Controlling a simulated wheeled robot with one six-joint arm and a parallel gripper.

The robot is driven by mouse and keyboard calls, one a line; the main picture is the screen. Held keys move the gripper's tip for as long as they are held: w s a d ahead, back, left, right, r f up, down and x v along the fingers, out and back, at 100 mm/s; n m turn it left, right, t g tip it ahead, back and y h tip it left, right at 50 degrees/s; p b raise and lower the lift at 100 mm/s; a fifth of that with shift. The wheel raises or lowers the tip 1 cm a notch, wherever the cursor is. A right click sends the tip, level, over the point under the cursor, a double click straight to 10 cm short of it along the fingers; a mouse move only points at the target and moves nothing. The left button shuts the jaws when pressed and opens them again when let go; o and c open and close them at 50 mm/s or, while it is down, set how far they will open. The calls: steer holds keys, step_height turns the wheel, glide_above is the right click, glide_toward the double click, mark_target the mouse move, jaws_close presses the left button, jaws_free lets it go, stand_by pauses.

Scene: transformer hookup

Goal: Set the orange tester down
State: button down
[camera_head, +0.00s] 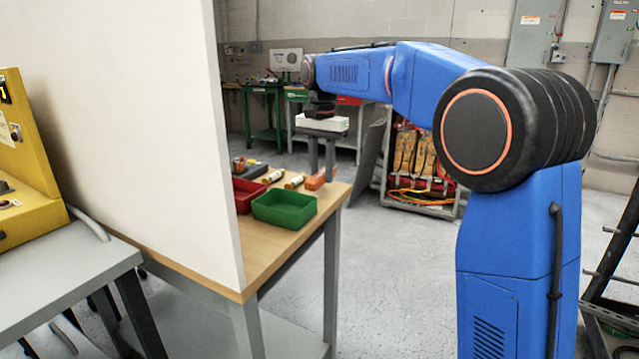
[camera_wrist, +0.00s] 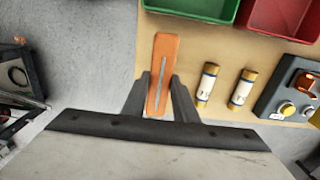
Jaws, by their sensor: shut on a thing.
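The orange tester (camera_wrist: 164,62) is a slim orange bar with a grey strip along its face. In the wrist view it sits between the two dark fingers of my gripper (camera_wrist: 163,100), which are shut on it. In the head view the tester (camera_head: 317,180) is at the right back corner of the wooden table (camera_head: 262,262), with my gripper (camera_head: 321,165) above it, fingers pointing down. I cannot tell whether the tester touches the tabletop.
A green bin (camera_head: 284,208) and a red bin (camera_head: 247,193) stand on the table. Two cream fuses (camera_wrist: 207,84) and a grey box (camera_wrist: 290,97) with buttons lie beside the tester. A tall white panel (camera_head: 150,120) rises at the left. The table edge is close to the tester.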

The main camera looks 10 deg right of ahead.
mark_target(322, 173)
steer(key=shift+f, duration=1.95)
steer(key=c, duration=1.4)
jaws_free()
